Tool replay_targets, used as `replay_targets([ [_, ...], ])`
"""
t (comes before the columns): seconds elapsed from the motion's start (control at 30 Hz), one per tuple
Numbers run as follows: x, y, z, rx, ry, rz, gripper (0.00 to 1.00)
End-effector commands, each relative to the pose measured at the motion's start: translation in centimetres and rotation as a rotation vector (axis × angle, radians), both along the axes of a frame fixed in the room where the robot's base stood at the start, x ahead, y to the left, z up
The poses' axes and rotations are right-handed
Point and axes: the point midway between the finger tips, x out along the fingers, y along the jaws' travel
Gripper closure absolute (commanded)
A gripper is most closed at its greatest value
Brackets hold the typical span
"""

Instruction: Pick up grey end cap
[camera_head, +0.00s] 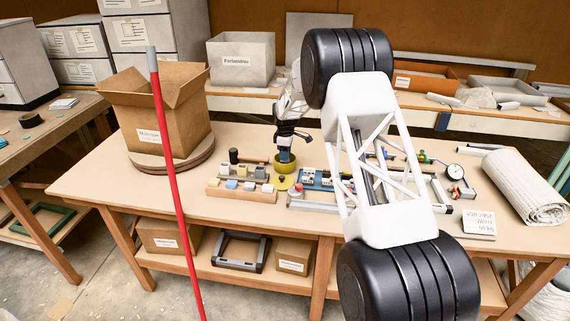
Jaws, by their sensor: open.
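Small block-like caps in grey, pale blue and yellow sit in rows on a wooden rack (240,195) on the middle of the table. A grey one (268,188) at the rack's right front may be the grey end cap; at this size I cannot tell for sure.
A cardboard box (165,110) stands on a round board at the left. A press fixture (315,202) with blue parts is right of the rack. A dial gauge (455,172), a sign (478,222) and a white roll (525,185) lie right. A red pole (172,170) crosses the view.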

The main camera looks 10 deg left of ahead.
Motion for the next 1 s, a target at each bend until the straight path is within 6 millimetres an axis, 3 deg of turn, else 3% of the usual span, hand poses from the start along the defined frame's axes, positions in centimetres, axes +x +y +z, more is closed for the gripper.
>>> replay_targets([
  [0.37, 0.0, 0.0, -0.2, 0.0, 0.0, 0.0, 0.55],
  [1.0, 0.2, 0.2, -5.2, 0.0, -0.001, 0.0, 0.55],
])
